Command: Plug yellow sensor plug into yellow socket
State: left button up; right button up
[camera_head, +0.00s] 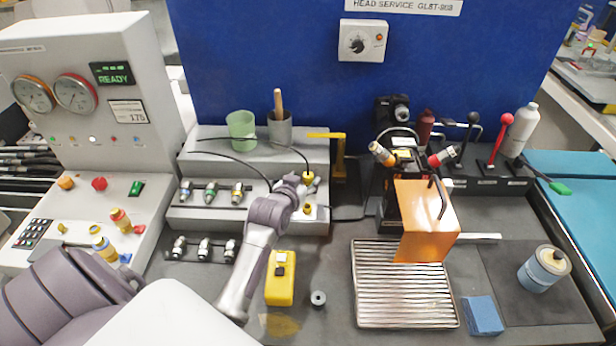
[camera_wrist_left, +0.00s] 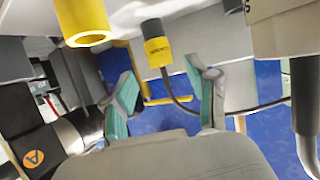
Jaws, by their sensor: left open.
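The yellow sensor plug (camera_head: 308,178) stands on the grey stepped panel with a black cable. In the wrist view, which looks upside down, the plug (camera_wrist_left: 157,50) shows a grey end and a yellow collar. A hollow yellow cylinder, apparently the yellow socket (camera_head: 307,210), sits on the panel closer to the front; it also shows in the wrist view (camera_wrist_left: 83,22). My left gripper (camera_wrist_left: 160,70) is open, its fingers apart on either side of the plug's line, with the plug around or just beyond the tips. In the head view the gripper (camera_head: 303,184) partly covers this area. My right gripper is out of view.
Several metal connectors (camera_head: 210,193) line the panel left of my arm. A green cup (camera_head: 241,127) and a grey cup (camera_head: 280,128) stand behind. A yellow device (camera_head: 281,287) lies in front, left of a slatted metal tray (camera_head: 365,310).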

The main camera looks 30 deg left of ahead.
aim_at(307, 177)
pick_arm(q)
jog(key=shift+x, duration=1.25)
jog(key=shift+w+a+f, duration=0.15)
jog(key=shift+w+a, duration=0.1)
jog(key=shift+w, duration=0.05)
jog(key=c, duration=0.9)
grip_shut()
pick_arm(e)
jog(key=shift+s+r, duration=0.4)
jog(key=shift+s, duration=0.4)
